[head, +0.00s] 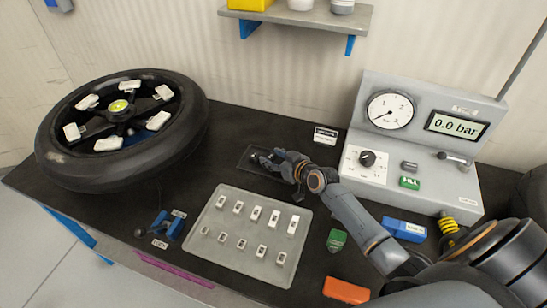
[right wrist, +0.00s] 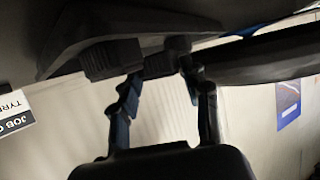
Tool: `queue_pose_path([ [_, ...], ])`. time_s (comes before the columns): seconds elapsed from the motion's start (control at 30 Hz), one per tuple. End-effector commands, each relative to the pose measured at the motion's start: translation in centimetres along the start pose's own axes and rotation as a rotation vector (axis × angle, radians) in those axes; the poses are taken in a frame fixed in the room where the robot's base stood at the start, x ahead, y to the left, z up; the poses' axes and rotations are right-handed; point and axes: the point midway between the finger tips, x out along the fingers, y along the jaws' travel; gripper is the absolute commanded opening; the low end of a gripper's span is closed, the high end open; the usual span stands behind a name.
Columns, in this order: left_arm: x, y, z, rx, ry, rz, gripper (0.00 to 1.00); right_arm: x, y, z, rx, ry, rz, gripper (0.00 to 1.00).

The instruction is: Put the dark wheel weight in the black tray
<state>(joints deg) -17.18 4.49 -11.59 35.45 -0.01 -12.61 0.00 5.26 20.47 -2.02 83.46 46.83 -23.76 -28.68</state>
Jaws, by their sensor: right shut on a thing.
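The black tray (head: 247,163) is a shallow dark tray on the dark bench, behind the grey weight plate. My right gripper (head: 268,159) is over this tray and shut on a small dark thing, which I take to be the dark wheel weight. The weight is mostly hidden by the fingers, and I cannot tell whether it touches the tray floor. In the right wrist view the fingers (right wrist: 165,75) show dark against the pale wall, and the weight is not clear there. My left gripper is not in view.
A grey plate (head: 212,250) with several light weights lies in front. A wheel (head: 55,160) lies at the left. A tyre gauge box (head: 425,105) stands at the right. Green (head: 337,240), blue (head: 403,229) and orange (head: 346,290) blocks lie near my right arm.

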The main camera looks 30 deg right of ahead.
Motion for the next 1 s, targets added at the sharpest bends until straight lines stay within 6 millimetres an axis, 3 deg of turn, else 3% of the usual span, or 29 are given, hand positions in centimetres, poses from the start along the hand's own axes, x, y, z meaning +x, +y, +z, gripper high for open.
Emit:
queue_pose_path([
  [0.27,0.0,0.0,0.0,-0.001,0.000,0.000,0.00,0.0,0.0,-0.1,-0.001,0.001,0.000,0.16],
  [0.3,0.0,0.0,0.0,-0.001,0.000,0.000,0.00,0.0,0.0,-0.1,-0.001,0.001,0.000,0.53],
  [0.4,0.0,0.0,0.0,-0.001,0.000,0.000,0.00,0.0,0.0,-0.1,-0.001,0.001,0.000,0.73],
  [0.77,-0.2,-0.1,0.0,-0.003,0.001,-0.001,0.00,-0.1,0.0,-0.1,-0.001,0.000,0.000,0.73],
  [1.0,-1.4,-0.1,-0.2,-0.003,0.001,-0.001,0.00,-0.6,0.0,-1.4,-0.001,0.001,0.000,0.73],
])
